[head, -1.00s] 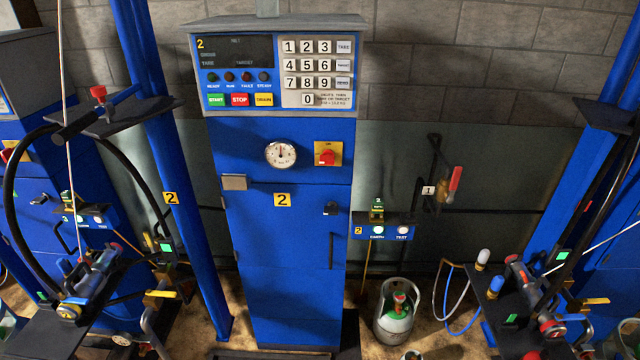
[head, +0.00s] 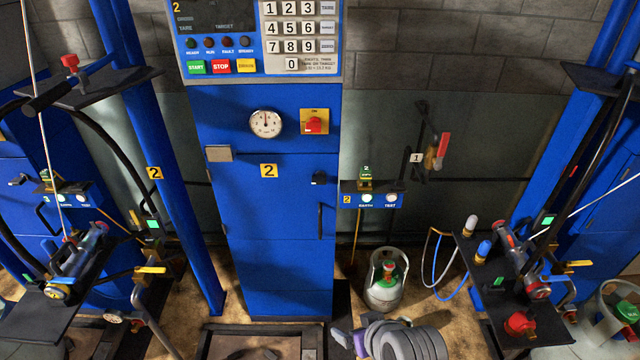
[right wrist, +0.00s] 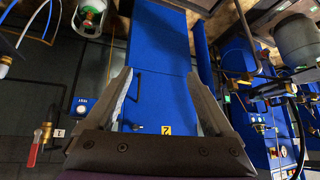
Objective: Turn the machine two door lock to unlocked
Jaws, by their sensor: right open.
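Machine two is the blue cabinet (head: 265,210) with the yellow 2 label in the middle of the head view. Its door lock is a small black knob (head: 319,177) at the door's upper right, above the dark vertical door handle (head: 320,220). In the right wrist view, turned upside down, the lock (right wrist: 136,127) shows small beside the 2 label, between my fingers in the picture. My right gripper (right wrist: 158,74) is open and empty, apart from the cabinet. In the head view only part of my right arm shows at the bottom edge. My left gripper is not in view.
A red rotary switch (head: 314,122) and gauge (head: 266,123) sit above the door. A small blue box (head: 372,200) is at the cabinet's right. A gas cylinder (head: 386,280) stands on the floor. A black platform (head: 262,341) lies before the cabinet. Hose stands flank both sides.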

